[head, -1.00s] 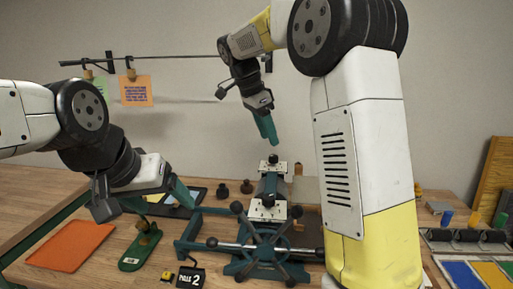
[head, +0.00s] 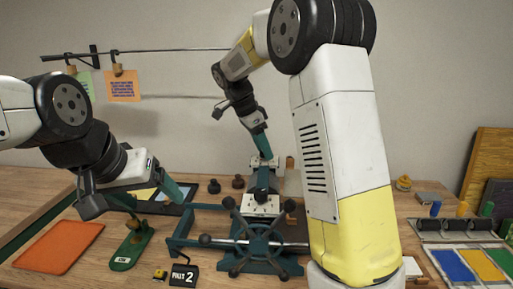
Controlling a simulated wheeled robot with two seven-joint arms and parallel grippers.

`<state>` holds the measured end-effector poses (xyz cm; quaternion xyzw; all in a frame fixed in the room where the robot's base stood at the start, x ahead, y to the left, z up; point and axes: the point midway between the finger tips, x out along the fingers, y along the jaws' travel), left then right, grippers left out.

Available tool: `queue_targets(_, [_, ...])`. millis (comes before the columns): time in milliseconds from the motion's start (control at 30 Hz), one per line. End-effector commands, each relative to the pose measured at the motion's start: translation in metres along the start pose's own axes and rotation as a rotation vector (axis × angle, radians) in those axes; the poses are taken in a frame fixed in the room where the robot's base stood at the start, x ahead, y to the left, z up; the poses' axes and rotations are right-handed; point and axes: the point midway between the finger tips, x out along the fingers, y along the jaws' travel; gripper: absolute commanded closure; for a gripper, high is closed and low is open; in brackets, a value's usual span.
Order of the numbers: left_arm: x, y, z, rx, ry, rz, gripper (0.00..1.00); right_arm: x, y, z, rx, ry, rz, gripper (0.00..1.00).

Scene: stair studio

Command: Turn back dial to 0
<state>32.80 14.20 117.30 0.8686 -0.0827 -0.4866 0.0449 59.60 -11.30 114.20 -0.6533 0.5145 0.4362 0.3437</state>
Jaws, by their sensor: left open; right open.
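The teal press (head: 262,178) stands on the bench with a spoked black handwheel (head: 258,240) at its front. The back dial's white plate (head: 255,162) is at the far end of the press; its knob is mostly hidden by my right gripper. A second white dial plate (head: 260,205) with a dark knob is nearer, behind the handwheel. My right gripper (head: 264,156) is open, pointing down with its teal fingers at the back dial; I cannot tell whether they touch the knob. The dial's markings are too small to read. My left gripper (head: 146,197) is open and empty, left of the press.
An orange tray (head: 60,247), a green stand (head: 132,245) and a small black "2" sign (head: 184,275) lie at the front left. Coloured trays (head: 453,264) are at right.

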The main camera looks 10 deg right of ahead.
Motion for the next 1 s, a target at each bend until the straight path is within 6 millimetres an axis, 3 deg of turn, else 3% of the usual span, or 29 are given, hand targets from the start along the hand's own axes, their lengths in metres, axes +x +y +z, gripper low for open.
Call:
queue_targets(67, [0.0, 0.0, 0.0, 0.0, 0.0, 0.0, 0.21, -0.0001, 0.0, 0.0, 0.0, 0.0, 0.0, 0.56])
queue_targets(300, [0.0, 0.0, 0.0, 0.0, 0.0, 0.0, 0.21, -0.0004, 0.0, 0.0, 0.0, 0.0, 0.0, 1.0])
queue_targets(667, [0.0, 0.0, 0.0, 0.0, 0.0, 0.0, 0.21, -0.001, 0.0005, -0.0002, -0.036, -0.001, -0.016, 1.0])
queue_targets(1000, [0.0, 0.0, 0.0, 0.0, 0.0, 0.0, 0.21, -0.0008, 0.0025, -0.0006, -0.241, -0.001, -0.101, 1.0])
